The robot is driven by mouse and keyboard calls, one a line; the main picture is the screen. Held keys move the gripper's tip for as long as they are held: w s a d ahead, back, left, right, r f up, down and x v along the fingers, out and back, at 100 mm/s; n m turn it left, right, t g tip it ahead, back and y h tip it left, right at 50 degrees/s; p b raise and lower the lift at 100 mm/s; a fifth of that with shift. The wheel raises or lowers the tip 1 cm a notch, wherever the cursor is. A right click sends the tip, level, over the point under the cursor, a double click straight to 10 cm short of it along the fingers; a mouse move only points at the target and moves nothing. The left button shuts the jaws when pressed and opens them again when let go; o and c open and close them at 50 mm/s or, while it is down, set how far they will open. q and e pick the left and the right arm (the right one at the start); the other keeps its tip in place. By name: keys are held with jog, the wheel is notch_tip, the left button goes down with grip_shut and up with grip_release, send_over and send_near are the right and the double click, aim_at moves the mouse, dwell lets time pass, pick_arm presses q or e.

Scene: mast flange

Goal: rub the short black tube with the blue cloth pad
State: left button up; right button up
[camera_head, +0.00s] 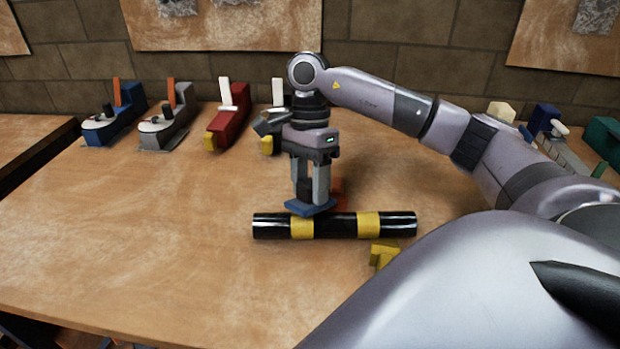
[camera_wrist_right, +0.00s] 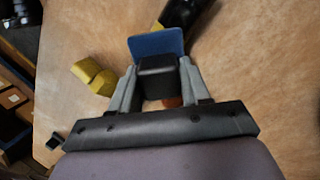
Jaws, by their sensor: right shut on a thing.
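The short black tube (camera_head: 344,226) lies on the table with two yellow bands around it. Part of it shows at the top of the right wrist view (camera_wrist_right: 183,12). My right gripper (camera_head: 311,194) points down and is shut on the black block-shaped grip (camera_wrist_right: 158,78) of the blue cloth pad (camera_head: 311,208). The pad's flat blue plate (camera_wrist_right: 155,43) is at the tube's upper back edge, by the left yellow band. I cannot tell whether it touches the tube. My left gripper is not in view.
A yellow block (camera_head: 383,254) stands just in front of the tube, right of its middle. A small orange piece (camera_head: 338,188) is behind the tube. Several tools, such as a blue plane (camera_head: 115,115) and a red one (camera_head: 228,117), line the back. The table's left side is clear.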

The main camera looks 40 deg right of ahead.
aim_at(288, 200)
jog(key=shift+s+a+f+b, duration=0.15)
jog(key=shift+f+b, duration=0.3)
jog(key=shift+f, duration=0.2)
jog(key=shift+w+a+r+p, duration=0.15)
jog(key=shift+w+a+p, duration=0.25)
jog(key=shift+w+a, duration=0.95)
jog(key=shift+w+a+f, duration=0.2)
jog(key=shift+w+a, duration=1.25)
jog(key=shift+a, duration=0.1)
jog(key=shift+s+d, duration=1.4)
jog(key=shift+d, duration=0.05)
jog(key=shift+s+d+b, duration=0.55)
jog(key=shift+s+d, duration=0.9)
jog(key=shift+p+v, duration=2.15)
jog(key=shift+v, duration=0.9)
